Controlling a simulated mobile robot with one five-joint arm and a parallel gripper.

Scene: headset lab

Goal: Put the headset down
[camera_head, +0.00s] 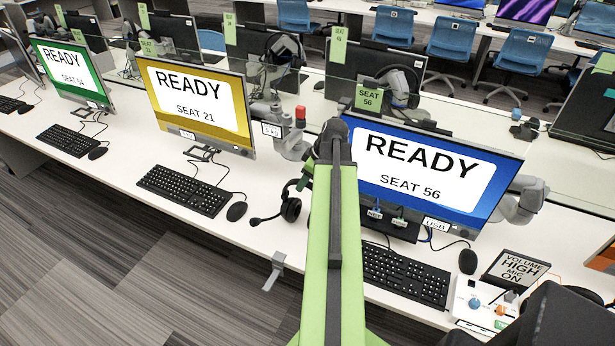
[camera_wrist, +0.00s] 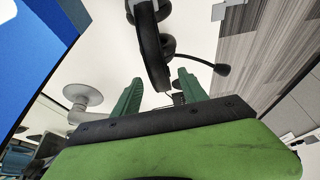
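A black headset (camera_head: 290,207) with a boom microphone is at the white desk, between the yellow SEAT 21 screen and the blue SEAT 56 screen. My green arm hides part of it in the head view. In the wrist view the headset (camera_wrist: 152,50) is just ahead of my gripper (camera_wrist: 160,76), its microphone pointing right. The two green fingers stand apart, with the headset's lower end in line with the gap. I cannot tell whether they touch it.
A black keyboard (camera_head: 405,275), a mouse (camera_head: 467,261) and a white control box (camera_head: 484,305) are at the right on the desk. Another keyboard (camera_head: 185,190) and mouse (camera_head: 236,211) lie to the left. A small sign (camera_head: 515,270) reads volume high, mic on.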

